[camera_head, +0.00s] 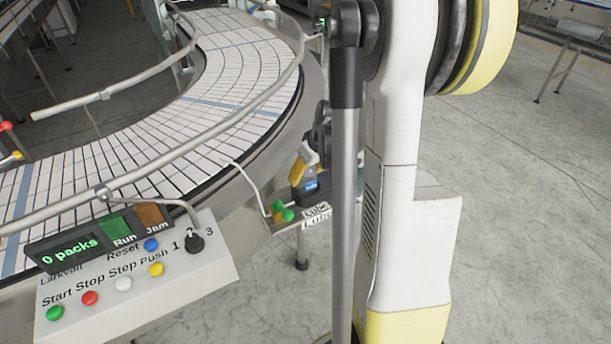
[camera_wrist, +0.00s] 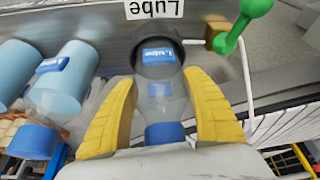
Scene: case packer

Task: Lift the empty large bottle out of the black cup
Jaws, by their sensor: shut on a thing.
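The large bottle (camera_wrist: 165,104) is clear with a blue cap (camera_wrist: 165,133) and blue label patches. It stands between the yellow fingers of my gripper (camera_wrist: 160,108), which is shut on it. The round black cup (camera_wrist: 138,58) lies at the bottle's far end in the wrist view. Its dark rim surrounds that end, and I cannot tell how deep the bottle sits. In the head view the bottle (camera_head: 311,186) shows small beside the conveyor's outer edge, with my gripper (camera_head: 307,158) around its upper part. My arm partly hides this area.
Light blue bottles (camera_wrist: 62,80) lie left of my gripper in the wrist view. A green-handled valve (camera_wrist: 247,18) and a "Lube" sign (camera_wrist: 154,8) are close to the cup.

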